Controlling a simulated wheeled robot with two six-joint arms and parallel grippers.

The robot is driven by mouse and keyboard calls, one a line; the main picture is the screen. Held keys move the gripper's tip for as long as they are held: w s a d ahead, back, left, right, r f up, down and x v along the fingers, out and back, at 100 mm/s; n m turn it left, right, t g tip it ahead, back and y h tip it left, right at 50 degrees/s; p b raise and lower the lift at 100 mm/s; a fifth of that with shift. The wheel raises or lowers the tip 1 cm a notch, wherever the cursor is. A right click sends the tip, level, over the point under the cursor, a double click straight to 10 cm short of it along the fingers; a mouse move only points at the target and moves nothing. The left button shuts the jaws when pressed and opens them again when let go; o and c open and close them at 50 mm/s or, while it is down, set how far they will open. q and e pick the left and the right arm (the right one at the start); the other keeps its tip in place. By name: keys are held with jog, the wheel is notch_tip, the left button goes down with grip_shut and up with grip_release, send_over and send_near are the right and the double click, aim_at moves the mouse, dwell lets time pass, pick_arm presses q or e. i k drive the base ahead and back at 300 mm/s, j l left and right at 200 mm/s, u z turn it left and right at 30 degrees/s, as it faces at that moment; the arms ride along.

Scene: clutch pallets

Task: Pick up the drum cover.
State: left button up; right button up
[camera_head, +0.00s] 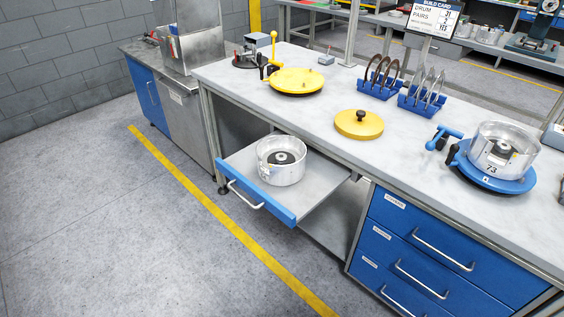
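The drum cover appears to be the round yellow lid (350,128) with a dark knob (361,116) on top. It lies flat on the grey workbench top (325,110), near the front edge at the middle. A metal drum (281,168) stands open on a pulled-out tray (320,182) below the bench top. Another metal drum (484,160), marked 73, sits on a blue round fixture (500,182) at the right. Neither of my grippers is in view.
A yellow round fixture (296,83) stands left of the lid. Blue racks (381,90) with curved brake shoes stand behind it. The pulled-out tray with its blue front (255,192) juts over the floor. Blue drawers (432,258) are shut below the right side.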

aim_at(358, 125)
jog(key=l+z, duration=0.2)
jog(key=z, duration=0.2)
jog(key=l+z, duration=0.2)
jog(key=z, duration=0.2)
jog(key=i+l+z, duration=0.15)
jog(key=z, duration=0.25)
